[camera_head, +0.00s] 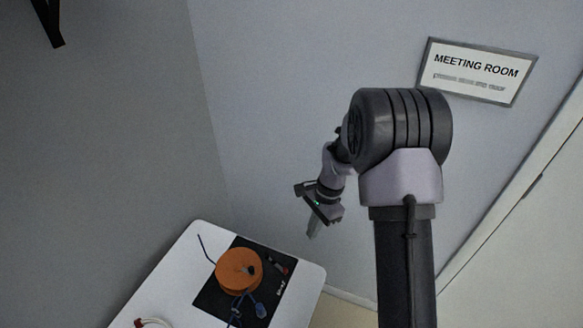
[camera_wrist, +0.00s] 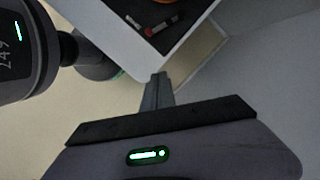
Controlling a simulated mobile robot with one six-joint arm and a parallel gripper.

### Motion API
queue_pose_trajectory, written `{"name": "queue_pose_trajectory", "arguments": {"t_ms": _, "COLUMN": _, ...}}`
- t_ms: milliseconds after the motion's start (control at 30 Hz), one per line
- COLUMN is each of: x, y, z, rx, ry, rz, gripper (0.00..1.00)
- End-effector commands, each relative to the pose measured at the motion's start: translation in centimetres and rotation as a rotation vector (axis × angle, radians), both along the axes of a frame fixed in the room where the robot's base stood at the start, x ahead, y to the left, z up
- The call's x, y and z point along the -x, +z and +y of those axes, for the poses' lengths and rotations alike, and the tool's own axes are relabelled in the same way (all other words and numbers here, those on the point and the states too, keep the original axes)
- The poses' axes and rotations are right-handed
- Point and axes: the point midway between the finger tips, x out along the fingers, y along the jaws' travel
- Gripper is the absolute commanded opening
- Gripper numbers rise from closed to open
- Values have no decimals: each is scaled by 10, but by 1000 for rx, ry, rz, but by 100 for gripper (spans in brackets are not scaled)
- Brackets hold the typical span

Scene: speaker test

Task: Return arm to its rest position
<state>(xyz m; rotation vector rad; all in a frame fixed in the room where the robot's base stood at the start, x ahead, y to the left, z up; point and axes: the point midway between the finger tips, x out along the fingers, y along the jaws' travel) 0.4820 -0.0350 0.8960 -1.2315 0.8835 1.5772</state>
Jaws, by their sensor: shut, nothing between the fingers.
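My gripper (camera_head: 313,230) hangs at the end of my arm near the middle of the head view, pointing down. It is above and to the right of the table's far right corner, near the grey wall. In the wrist view my gripper (camera_wrist: 158,78) shows its fingers together with nothing between them. My arm is bent, with its upper part in front of the wall at the right of the head view.
A white table (camera_head: 170,290) at lower left holds a black mat (camera_head: 208,300) with an orange round object (camera_head: 239,270), a blue tool (camera_head: 260,310) and a red-and-black item (camera_head: 280,266). A "MEETING ROOM" sign (camera_head: 477,70) hangs on the wall. A white door stands at right.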

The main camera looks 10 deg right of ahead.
Motion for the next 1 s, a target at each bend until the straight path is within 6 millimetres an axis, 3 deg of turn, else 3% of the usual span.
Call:
{"name": "queue_pose_trajectory", "arguments": {"t_ms": 67, "x": 0, "y": 12, "z": 2, "rx": 3, "ry": 16, "rz": -19, "gripper": 0}}
{"name": "queue_pose_trajectory", "arguments": {"t_ms": 100, "x": 1, "y": 29, "z": 5, "rx": 8, "ry": 42, "rz": -46, "gripper": 0}}
{"name": "queue_pose_trajectory", "arguments": {"t_ms": 167, "x": 8, "y": 70, "z": 12, "rx": 19, "ry": 106, "rz": -114, "gripper": 0}}
{"name": "queue_pose_trajectory", "arguments": {"t_ms": 200, "x": 18, "y": 103, "z": 19, "rx": 31, "ry": 162, "rz": -170, "gripper": 0}}
{"name": "queue_pose_trajectory", "arguments": {"t_ms": 300, "x": 62, "y": 178, "z": 38, "rx": 70, "ry": 328, "rz": -320, "gripper": 0}}
{"name": "queue_pose_trajectory", "arguments": {"t_ms": 433, "x": 133, "y": 237, "z": 59, "rx": 134, "ry": 532, "rz": -506, "gripper": 0}}
{"name": "queue_pose_trajectory", "arguments": {"t_ms": 500, "x": 168, "y": 250, "z": 66, "rx": 169, "ry": 623, "rz": -588, "gripper": 0}}
{"name": "queue_pose_trajectory", "arguments": {"t_ms": 633, "x": 211, "y": 256, "z": 73, "rx": 219, "ry": 738, "rz": -690, "gripper": 0}}
{"name": "queue_pose_trajectory", "arguments": {"t_ms": 767, "x": 225, "y": 255, "z": 74, "rx": 240, "ry": 780, "rz": -727, "gripper": 0}}
{"name": "queue_pose_trajectory", "arguments": {"t_ms": 1000, "x": 226, "y": 255, "z": 74, "rx": 241, "ry": 782, "rz": -727, "gripper": 0}}
